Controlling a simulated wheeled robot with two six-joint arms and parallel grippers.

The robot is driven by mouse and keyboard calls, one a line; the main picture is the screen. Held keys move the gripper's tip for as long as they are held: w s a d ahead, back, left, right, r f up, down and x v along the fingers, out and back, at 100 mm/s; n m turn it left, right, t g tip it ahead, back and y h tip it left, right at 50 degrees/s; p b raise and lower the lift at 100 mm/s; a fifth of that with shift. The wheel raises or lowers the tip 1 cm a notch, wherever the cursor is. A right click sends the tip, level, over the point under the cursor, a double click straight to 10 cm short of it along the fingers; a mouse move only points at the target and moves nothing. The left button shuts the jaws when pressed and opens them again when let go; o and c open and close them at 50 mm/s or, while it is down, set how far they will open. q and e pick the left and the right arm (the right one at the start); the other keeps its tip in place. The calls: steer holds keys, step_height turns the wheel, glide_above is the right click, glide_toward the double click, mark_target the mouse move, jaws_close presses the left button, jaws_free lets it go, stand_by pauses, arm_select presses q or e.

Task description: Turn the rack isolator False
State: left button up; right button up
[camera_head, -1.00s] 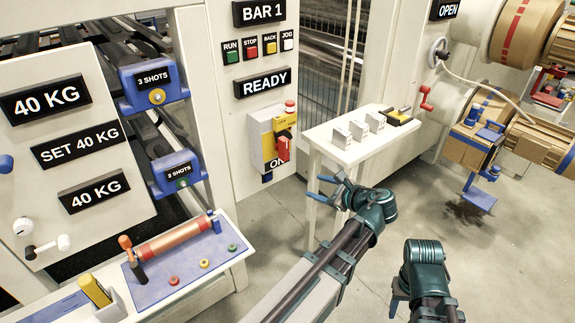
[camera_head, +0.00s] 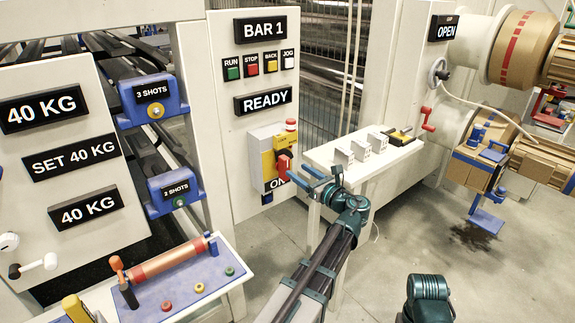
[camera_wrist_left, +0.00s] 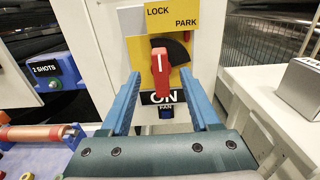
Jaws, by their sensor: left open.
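The rack isolator is a yellow plate on a grey box with a red handle (camera_head: 283,166), on the cream panel under the READY sign. In the left wrist view the handle (camera_wrist_left: 161,76) hangs down toward the ON label (camera_wrist_left: 163,97); LOCK and PARK (camera_wrist_left: 186,21) show above. My left gripper (camera_head: 301,175) is open just in front of the isolator. In the left wrist view its two blue fingers (camera_wrist_left: 160,88) stand left and right of the handle, with gaps on both sides; I cannot tell the depth between them. My right gripper is out of view.
A small white table (camera_head: 362,156) with several white blocks stands right of the isolator. A bench (camera_head: 180,285) with an orange roller lies at lower left.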

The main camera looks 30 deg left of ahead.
mark_target(288, 164)
arm_select(q)
steer(key=x, duration=0.6)
steer(key=shift+w+a, duration=0.1)
steer(key=shift+a, duration=0.15)
jaws_close()
